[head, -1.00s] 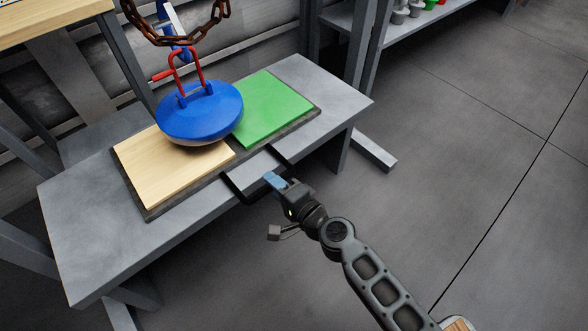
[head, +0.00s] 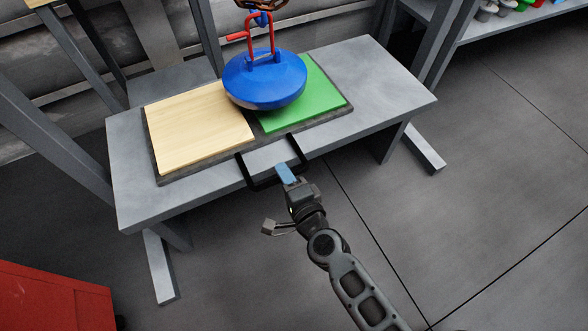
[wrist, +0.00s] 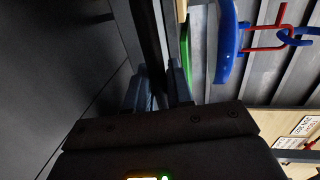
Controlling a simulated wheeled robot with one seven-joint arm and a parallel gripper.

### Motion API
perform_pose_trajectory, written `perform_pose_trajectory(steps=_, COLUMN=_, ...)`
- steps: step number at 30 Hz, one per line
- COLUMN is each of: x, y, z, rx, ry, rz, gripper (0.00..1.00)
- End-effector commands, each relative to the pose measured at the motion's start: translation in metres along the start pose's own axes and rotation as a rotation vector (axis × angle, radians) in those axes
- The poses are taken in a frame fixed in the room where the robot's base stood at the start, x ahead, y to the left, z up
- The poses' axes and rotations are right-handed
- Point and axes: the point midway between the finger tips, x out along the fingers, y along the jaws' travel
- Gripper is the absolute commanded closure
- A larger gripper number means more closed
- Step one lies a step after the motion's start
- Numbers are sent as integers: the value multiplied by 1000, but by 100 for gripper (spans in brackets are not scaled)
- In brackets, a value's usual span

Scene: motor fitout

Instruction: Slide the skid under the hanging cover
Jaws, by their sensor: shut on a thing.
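The skid (head: 205,168) is a dark flat board on a grey bench, with a pale wood pad (head: 198,128) on its left and a green pad (head: 310,108) on its right. A black U-shaped handle (head: 262,186) sticks out from its front edge, past the bench edge. My gripper (head: 286,174) is shut on the right part of this handle; in the wrist view a dark bar runs between the fingers (wrist: 158,88). The round blue cover (head: 265,82) hangs by a red bail over the seam between the pads, overlapping the green. Its gap above the pads is unclear.
The grey bench (head: 390,88) has bare top to the right of the skid and a narrower strip at left. A rusty chain (head: 262,4) hangs above the cover. Grey posts stand behind. A red cabinet (head: 50,300) is at lower left. Open floor lies in front.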

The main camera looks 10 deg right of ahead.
Motion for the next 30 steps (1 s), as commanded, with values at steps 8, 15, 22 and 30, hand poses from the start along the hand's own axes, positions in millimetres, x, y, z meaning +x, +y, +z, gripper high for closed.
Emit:
perform_pose_trajectory(steps=8, x=0, y=-1, z=38, rx=-1, ry=-8, rz=3, gripper=100)
perform_pose_trajectory(steps=15, x=0, y=0, z=63, rx=-1, ry=-7, rz=3, gripper=100)
perform_pose_trajectory(steps=22, x=0, y=0, z=73, rx=-1, ry=-7, rz=2, gripper=100)
perform_pose_trajectory(steps=30, x=0, y=1, z=76, rx=-1, ry=-12, rz=2, gripper=100)
